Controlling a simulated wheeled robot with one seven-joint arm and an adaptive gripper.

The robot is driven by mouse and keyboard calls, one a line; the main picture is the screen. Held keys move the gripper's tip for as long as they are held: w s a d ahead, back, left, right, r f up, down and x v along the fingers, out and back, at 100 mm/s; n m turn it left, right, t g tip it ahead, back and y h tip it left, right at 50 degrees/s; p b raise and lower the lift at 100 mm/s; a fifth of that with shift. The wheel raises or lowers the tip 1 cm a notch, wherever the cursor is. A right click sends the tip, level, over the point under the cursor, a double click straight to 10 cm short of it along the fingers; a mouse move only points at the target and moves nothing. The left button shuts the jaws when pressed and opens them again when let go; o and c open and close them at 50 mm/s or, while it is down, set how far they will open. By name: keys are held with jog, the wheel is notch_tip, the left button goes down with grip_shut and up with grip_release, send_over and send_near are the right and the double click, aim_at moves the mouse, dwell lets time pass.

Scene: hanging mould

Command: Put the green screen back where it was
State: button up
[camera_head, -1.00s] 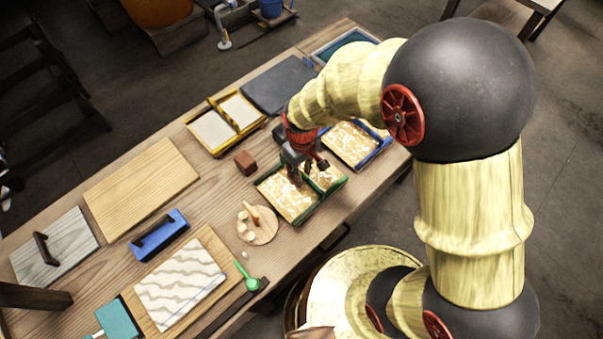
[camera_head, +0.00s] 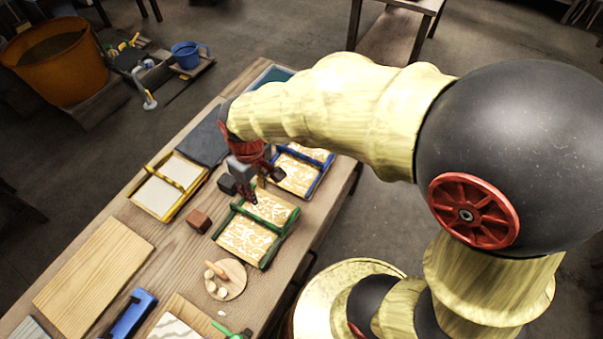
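The green screen (camera_head: 246,237) is a green-framed panel with a white and tan pattern and a green bar across its middle. The exact height of the fingertips is hard to tell.
A blue-framed screen (camera_head: 293,178) lies behind my gripper, and a yellow-framed one (camera_head: 155,196) to the left. A brown block (camera_head: 199,221) and a round board (camera_head: 233,288) with small pieces lie close by. A dark slab (camera_head: 204,139) lies further back. Bare table shows between the block and the plain board (camera_head: 95,270).

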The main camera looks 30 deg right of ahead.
jog(key=s+d+r+m+t, duration=0.2)
jog(key=s+d+r, duration=0.3)
jog(key=r, duration=0.3)
jog(key=s+d+r+m+t, duration=0.2)
jog(key=s+d+r+m, duration=0.1)
jog(key=s+d+r, duration=0.2)
jog(key=shift+s+r+m+t, duration=0.4)
jog(key=shift+s+r, duration=0.6)
jog(key=shift+r, duration=0.8)
